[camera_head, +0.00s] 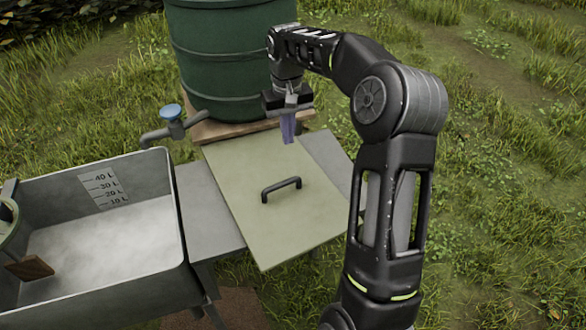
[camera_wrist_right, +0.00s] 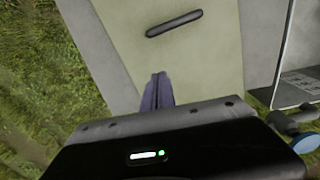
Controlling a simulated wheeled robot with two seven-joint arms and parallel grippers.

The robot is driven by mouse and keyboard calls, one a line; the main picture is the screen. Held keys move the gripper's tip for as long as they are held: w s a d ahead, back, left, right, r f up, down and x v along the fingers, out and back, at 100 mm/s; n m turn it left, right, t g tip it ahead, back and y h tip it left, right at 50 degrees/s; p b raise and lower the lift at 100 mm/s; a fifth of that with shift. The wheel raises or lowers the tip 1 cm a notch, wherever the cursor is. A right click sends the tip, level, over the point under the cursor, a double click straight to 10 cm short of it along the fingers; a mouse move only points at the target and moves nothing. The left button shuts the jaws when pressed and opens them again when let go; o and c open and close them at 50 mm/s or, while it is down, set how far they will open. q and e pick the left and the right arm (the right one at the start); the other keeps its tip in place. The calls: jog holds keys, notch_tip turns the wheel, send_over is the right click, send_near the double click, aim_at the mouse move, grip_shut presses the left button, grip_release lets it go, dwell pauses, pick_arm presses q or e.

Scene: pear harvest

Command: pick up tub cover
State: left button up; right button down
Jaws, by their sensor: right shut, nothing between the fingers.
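The tub cover (camera_head: 248,215) is a flat, pale green-beige panel with a dark bar handle (camera_head: 281,189) on its top. It lies on a grey table beside the tub, with its near corner jutting past the table's edge. My right gripper (camera_head: 288,138) is above the cover's far edge, its fingers pointing down, shut and empty. It is apart from the handle. In the right wrist view the shut fingers (camera_wrist_right: 158,84) show in front of the cover (camera_wrist_right: 205,62), and the handle (camera_wrist_right: 174,23) lies beyond them. My left gripper does not show.
A grey tub (camera_head: 163,237) with litre marks stands at the left, with a wooden block (camera_head: 29,267) at its left side. A tap with a blue knob (camera_head: 171,112) and a green barrel (camera_head: 228,62) stand behind. The grey table (camera_head: 211,213) shows beside the cover. Grass surrounds it.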

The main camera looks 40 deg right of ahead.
jog(key=p, duration=0.1)
send_near(289, 172)
notch_tip(289, 172, down, 5)
jog(key=shift+w+f, duration=0.1)
jog(key=shift+f, duration=0.1)
jog(key=s, duration=0.2)
jog(key=s+a+p, duration=0.1)
jog(key=shift+s+r, duration=0.15)
jog(key=shift+r, duration=0.15)
jog(key=shift+s+a+f, duration=0.1)
jog(key=shift+s+a, duration=0.05)
jog(key=shift+s, duration=0.05)
